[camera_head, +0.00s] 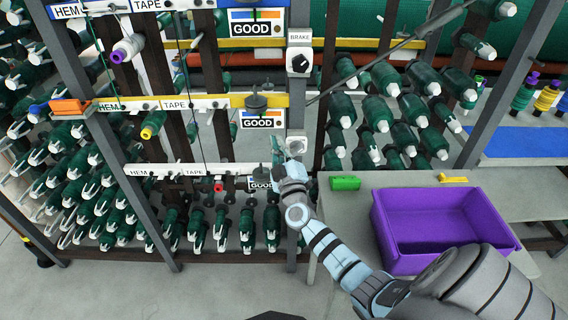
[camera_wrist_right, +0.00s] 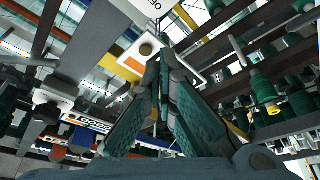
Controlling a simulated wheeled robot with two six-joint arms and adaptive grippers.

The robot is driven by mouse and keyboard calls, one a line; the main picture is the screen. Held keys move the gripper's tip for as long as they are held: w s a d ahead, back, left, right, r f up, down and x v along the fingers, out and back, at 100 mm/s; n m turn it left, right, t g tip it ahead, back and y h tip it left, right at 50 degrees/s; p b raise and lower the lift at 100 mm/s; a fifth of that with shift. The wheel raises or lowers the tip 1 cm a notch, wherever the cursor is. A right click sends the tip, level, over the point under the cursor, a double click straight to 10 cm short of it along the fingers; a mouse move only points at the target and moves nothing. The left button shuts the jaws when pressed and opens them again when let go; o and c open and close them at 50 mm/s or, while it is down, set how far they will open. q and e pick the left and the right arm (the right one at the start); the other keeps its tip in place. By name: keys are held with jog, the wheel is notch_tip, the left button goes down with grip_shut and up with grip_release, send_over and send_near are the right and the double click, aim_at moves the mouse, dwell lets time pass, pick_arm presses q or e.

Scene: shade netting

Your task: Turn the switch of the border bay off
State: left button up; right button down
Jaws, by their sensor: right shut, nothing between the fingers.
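A white switch box with a black knob (camera_head: 299,62), under a sign reading BRAKE, is on the rack's upright post. A second white switch plate (camera_head: 296,145) is lower on the same post. I cannot read which one belongs to the border bay. My right gripper (camera_head: 276,150) is beside the lower plate, its fingers shut and empty. My left gripper is out of view.
Coloured rails with GOOD signs (camera_head: 258,121) and thin hanging lines are near my right gripper. Several green spools (camera_head: 385,78) fill the racks. A purple bin (camera_head: 378,230), a green block (camera_head: 345,183) and a yellow piece (camera_head: 453,178) are on the table at right.

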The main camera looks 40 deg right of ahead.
aim_at(297, 149)
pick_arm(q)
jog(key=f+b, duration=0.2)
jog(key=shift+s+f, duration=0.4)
pick_arm(e)
jog(key=f, duration=0.1)
jog(key=s+d+f, duration=0.1)
jog(key=d+f, duration=0.1)
jog(key=shift+s+f, duration=0.1)
jog(key=shift+s, duration=0.25)
pick_arm(q)
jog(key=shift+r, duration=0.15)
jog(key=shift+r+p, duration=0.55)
jog(key=shift+p, duration=0.15)
pick_arm(e)
jog(key=shift+n, duration=0.5)
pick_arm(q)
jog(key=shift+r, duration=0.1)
